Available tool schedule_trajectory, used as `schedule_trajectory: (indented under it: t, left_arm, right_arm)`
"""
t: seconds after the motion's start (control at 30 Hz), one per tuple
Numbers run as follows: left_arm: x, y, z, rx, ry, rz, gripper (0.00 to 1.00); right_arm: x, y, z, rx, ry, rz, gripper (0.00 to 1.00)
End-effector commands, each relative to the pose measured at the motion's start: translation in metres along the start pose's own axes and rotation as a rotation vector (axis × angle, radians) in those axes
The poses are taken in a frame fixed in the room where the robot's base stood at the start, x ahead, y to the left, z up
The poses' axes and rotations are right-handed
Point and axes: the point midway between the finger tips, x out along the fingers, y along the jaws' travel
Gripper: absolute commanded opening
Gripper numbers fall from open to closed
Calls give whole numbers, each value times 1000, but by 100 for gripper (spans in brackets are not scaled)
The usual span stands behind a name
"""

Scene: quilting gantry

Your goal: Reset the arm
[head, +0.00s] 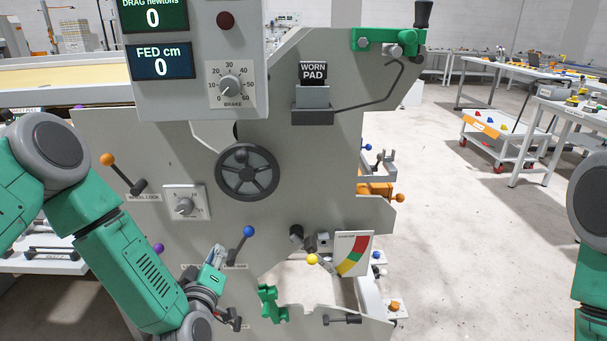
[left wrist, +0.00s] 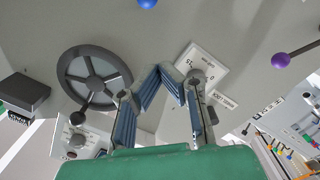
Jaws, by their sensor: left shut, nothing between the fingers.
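My left arm (head: 125,265) comes in from the left in green and dark grey and bends up at its wrist. My left gripper (head: 216,254) is in front of the gantry's grey side plate, left of the blue-ball lever, and only partly visible. In the left wrist view its blue-padded fingers (left wrist: 160,72) come together at the tips, with nothing between them. The plate appears upside down behind them. In the head view, part of my right arm (head: 590,220) shows at the right edge; its gripper is out of view.
The gantry plate (head: 300,225) carries a black handwheel (head: 248,172), a small dial (head: 185,204), an orange-ball lever (head: 107,160), a blue-ball lever (head: 248,232) and a coloured gauge (head: 353,254). A display box (head: 195,95) overhangs it. Open floor (head: 465,255) lies to the right.

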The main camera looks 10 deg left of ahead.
Motion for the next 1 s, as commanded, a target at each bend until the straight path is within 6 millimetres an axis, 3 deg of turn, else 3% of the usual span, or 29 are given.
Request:
schedule_trajectory:
  t: [0.17,0.27,0.3,0.4,0.5,0.6,0.7,0.83,1.0]
  left_arm:
    - [-35,-17,52,119,-240,-45,0]
    - [-83,-44,96,257,-496,-101,0]
    - [-107,-58,110,321,-606,-127,0]
    - [-171,-94,132,478,-869,-195,0]
    - [-233,-126,133,617,-1100,-267,0]
    - [-282,-151,121,724,-1278,-331,0]
    - [-315,-165,108,791,-1397,-379,0]
    - [-334,-174,98,829,-1468,-412,0]
    - [-337,-174,96,833,-1478,-416,0]
  right_arm:
    - [0,0,0,1,0,0,40]
    - [0,0,0,1,0,0,40]
    - [0,0,0,1,0,0,40]
    - [0,0,0,1,0,0,40]
    - [0,0,0,0,0,0,40]
    - [0,0,0,0,0,0,40]
    - [0,0,0,0,0,0,40]
    - [0,0,0,0,0,0,40]
    - [0,0,0,0,0,0,40]
